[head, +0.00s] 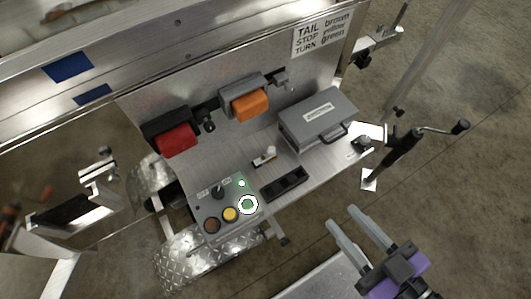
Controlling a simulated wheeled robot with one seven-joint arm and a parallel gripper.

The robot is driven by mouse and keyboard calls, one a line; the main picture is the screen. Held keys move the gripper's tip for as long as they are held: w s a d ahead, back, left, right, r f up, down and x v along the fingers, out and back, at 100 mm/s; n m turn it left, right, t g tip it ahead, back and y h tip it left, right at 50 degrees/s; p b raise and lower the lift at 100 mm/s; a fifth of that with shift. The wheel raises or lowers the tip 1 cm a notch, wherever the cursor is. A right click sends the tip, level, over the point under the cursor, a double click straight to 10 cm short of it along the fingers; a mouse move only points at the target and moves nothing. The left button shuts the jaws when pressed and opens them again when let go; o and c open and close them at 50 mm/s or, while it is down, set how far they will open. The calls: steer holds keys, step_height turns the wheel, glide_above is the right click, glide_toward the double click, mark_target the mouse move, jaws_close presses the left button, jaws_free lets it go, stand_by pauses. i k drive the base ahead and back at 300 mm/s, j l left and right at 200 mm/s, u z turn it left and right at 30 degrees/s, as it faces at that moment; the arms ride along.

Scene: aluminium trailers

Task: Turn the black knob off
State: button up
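The black knob (218,192) sits on the upper left part of a small grey control box (203,206) in the head view. Small labels flank the knob, too small to read, and I cannot tell its exact setting. My gripper (343,215) is at the lower right, well apart from the box and knob. Its two grey fingers are parallel with a gap between them, and nothing shows between them.
A black slotted tray (284,182) and a small white switch-like part (264,156) lie right of the box. A grey case (318,120) stands behind them. Red (176,140) and orange (250,104) units line the back panel. A black-handled crank (405,150) rises at the right.

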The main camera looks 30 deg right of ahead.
mark_target(218, 192)
steer(key=k+u, duration=0.35)
steer(key=u, duration=0.15)
steer(key=l+u, duration=0.15)
steer(key=u, duration=0.3)
steer(key=k+l+u, duration=0.1)
steer(key=u, duration=0.4)
steer(key=k+l+u, duration=0.2)
steer(key=k, duration=0.25)
